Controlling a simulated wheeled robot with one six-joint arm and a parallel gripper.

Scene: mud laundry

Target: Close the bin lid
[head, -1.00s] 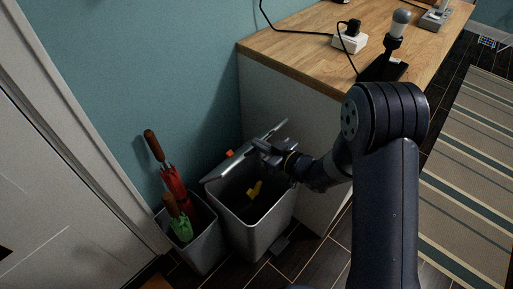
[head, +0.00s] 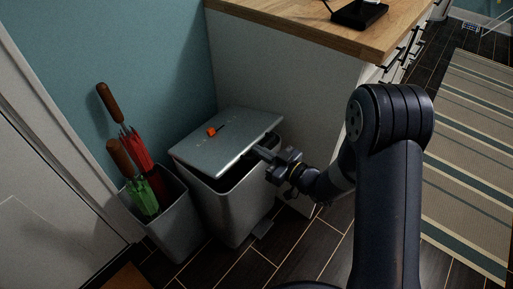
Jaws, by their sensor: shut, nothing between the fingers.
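The grey bin (head: 232,213) stands on the dark floor between the umbrella holder and the white cabinet. Its lid (head: 225,142) is lowered close to level, with a dark gap showing between the lid's front edge and the bin rim. A small orange thing (head: 212,131) is on the lid's top. My gripper (head: 264,152) is shut and empty at the lid's right front corner. It looks to be at or touching the lid's edge; exact contact is hard to tell. The bin's inside is mostly hidden by the lid.
A grey holder (head: 172,221) with red (head: 137,150) and green (head: 145,196) umbrellas stands left of the bin. The wood-topped cabinet (head: 290,85) stands close behind and right. A striped rug (head: 465,150) lies at right.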

